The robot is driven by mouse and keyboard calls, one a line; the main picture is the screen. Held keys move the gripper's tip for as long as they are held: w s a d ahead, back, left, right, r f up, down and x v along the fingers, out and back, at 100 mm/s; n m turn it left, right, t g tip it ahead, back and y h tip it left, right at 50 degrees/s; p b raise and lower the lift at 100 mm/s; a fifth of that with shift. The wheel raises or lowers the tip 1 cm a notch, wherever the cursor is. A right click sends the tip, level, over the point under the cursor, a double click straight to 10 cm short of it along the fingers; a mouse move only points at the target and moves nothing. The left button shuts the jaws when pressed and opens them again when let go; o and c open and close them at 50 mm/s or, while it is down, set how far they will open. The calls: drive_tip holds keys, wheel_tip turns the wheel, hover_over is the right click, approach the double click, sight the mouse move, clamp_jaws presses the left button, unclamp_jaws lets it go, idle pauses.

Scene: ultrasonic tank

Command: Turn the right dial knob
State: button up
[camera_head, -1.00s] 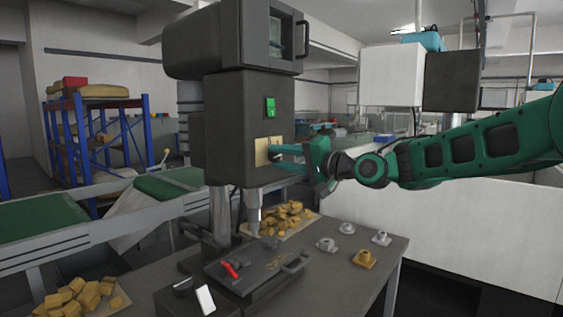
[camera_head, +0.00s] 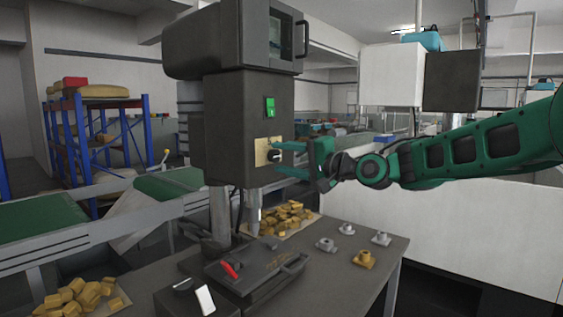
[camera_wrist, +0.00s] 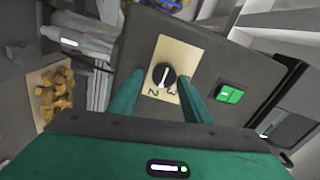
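The dial knob (camera_wrist: 164,75) is round and black with a white pointer line, on a beige plate (camera_wrist: 181,54) with dark numerals. In the head view the dark knob (camera_head: 274,155) shows on the plate (camera_head: 261,152) on the front of the dark machine. My gripper (camera_head: 277,159) is open in front of the plate, one finger above the knob and one below it. In the wrist view my gripper (camera_wrist: 161,79) has a finger on either side of the knob, with visible gaps. Whether the fingertips reach as deep as the knob is hard to tell.
A green switch (camera_wrist: 230,93) sits beside the plate; in the head view the switch (camera_head: 269,107) is above it. Below are a work table (camera_head: 330,277), yellow blocks (camera_head: 287,213) and several small metal parts. The space right of the machine around my arm looks clear.

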drive_tip(key=shift+s+a+r, duration=0.1)
drive_tip(key=shift+s+a, duration=0.05)
drive_tip(key=shift+s, duration=0.1)
drive_tip(key=v, duration=1)
drive_tip(key=shift+d, duration=0.3)
drive_tip(key=s+d+f+g+h, duration=0.2)
drive_tip(key=s+d+f+h, duration=0.3)
drive_tip(key=d+f, duration=0.5)
drive_tip(key=s+d+f+g+h, duration=0.2)
drive_tip(key=s+d+f+h, duration=0.35)
drive_tip(key=d+f, duration=0.5)
drive_tip(key=s+d+f+g+h, duration=0.1)
drive_tip(key=s+d+f+g, duration=0.1)
drive_tip(key=s, duration=0.7)
drive_tip(key=s+d+f+g+h, duration=0.1)
drive_tip(key=s+d+f+g, duration=0.2)
drive_tip(key=s+d, duration=0.4)
drive_tip(key=s+d+f+g+h, duration=0.1)
drive_tip(key=s+d+f, duration=0.3)
drive_tip(key=s, duration=0.9)
drive_tip(key=shift+s+d+f+m+g, duration=0.25)
drive_tip(key=shift+m+g, duration=0.15)
drive_tip(key=shift+g, duration=0.3)
